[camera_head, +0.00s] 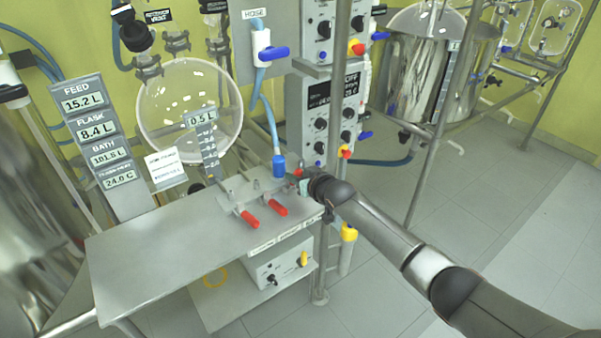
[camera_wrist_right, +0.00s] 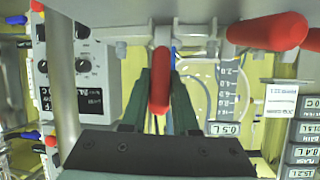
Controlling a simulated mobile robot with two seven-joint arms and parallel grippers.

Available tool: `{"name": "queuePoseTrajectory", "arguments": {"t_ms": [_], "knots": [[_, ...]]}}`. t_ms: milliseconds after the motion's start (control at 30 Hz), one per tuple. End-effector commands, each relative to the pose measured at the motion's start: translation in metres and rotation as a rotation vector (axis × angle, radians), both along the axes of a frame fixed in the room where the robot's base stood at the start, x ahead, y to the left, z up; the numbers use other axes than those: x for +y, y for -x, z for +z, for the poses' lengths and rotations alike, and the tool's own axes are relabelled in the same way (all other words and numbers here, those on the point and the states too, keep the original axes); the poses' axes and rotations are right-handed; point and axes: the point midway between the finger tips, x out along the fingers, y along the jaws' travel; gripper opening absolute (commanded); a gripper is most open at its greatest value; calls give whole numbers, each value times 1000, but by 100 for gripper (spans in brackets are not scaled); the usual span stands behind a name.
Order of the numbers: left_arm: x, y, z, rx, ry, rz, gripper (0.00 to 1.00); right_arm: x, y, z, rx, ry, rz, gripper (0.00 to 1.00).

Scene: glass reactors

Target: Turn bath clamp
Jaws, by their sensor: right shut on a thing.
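A row of clamps with red handles sits along the edge of a grey metal shelf (camera_head: 150,245). Two red handles, the left one (camera_head: 248,219) and the middle one (camera_head: 278,207), stick out over the shelf edge. My right gripper (camera_head: 302,184) is at the right end of this row. In the right wrist view its two dark fingers are shut around a red clamp handle (camera_wrist_right: 160,85), which stands upright in that picture. Two other red handles lie tilted to the right there, the nearer one (camera_wrist_right: 268,30) apart from the fingers. The labels below the clamps are too small to read.
A steel post (camera_head: 330,130) stands close beside my right gripper. A blue hose fitting (camera_head: 279,165) is just behind the clamps. A round glass flask (camera_head: 190,105) and a control panel (camera_head: 325,110) are behind the shelf. The shelf's left part is bare.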

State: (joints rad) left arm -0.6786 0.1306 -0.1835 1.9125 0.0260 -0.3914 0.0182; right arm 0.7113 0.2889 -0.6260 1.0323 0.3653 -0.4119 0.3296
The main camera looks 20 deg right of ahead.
Motion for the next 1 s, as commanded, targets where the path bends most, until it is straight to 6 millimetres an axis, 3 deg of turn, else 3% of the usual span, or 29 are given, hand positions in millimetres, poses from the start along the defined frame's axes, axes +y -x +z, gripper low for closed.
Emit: {"name": "queuePoseTrajectory", "arguments": {"t_ms": [100,400,1000], "knots": [[0,0,10,0,0,0,81,3,-8,7,105,37,-1,0],[0,0,0,0,-1,-1,81,7,-18,5,312,109,-1,0],[0,0,-11,0,0,-1,81,9,-22,5,446,159,0,0]]}}
